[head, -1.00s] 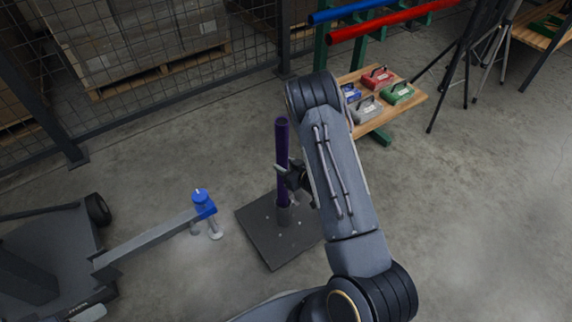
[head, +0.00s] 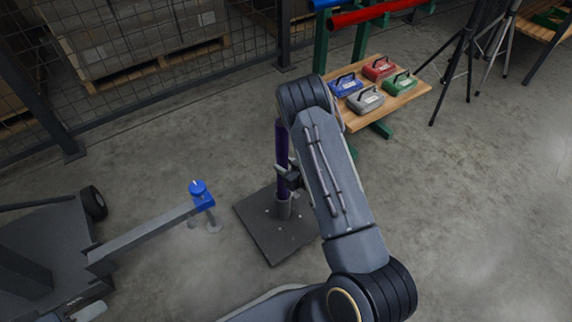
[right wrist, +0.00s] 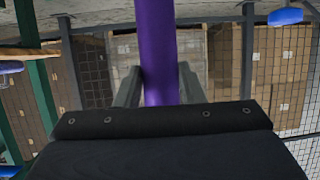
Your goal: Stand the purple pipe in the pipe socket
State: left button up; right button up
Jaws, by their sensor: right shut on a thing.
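The purple pipe (head: 282,150) stands upright in the head view, its lower end at the grey pipe socket (head: 284,208). The socket rises from a dark square base plate (head: 262,232) on the floor. The pipe's foot appears to be inside the socket collar; how deep it sits I cannot tell. My right gripper (head: 287,176) is shut on the pipe above the socket, partly hidden by my forearm. In the right wrist view the pipe (right wrist: 157,45) runs between the two fingers. My left gripper is not in view.
A wooden bench (head: 412,92) with several coloured cases stands behind on the right. A rack holds a red pipe (head: 375,14) and a blue pipe. A wheeled cart with a blue-topped arm (head: 199,192) is at left. Tripods (head: 462,60) stand at back right. Mesh fence closes the back.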

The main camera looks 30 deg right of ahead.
jog(key=shift+f+b, duration=2.15)
jog(key=shift+f, duration=0.8)
jog(key=o, duration=1.3)
jog(key=shift+f, duration=0.1)
jog(key=shift+p+v, duration=1.4)
jog(key=shift+v, duration=2.5)
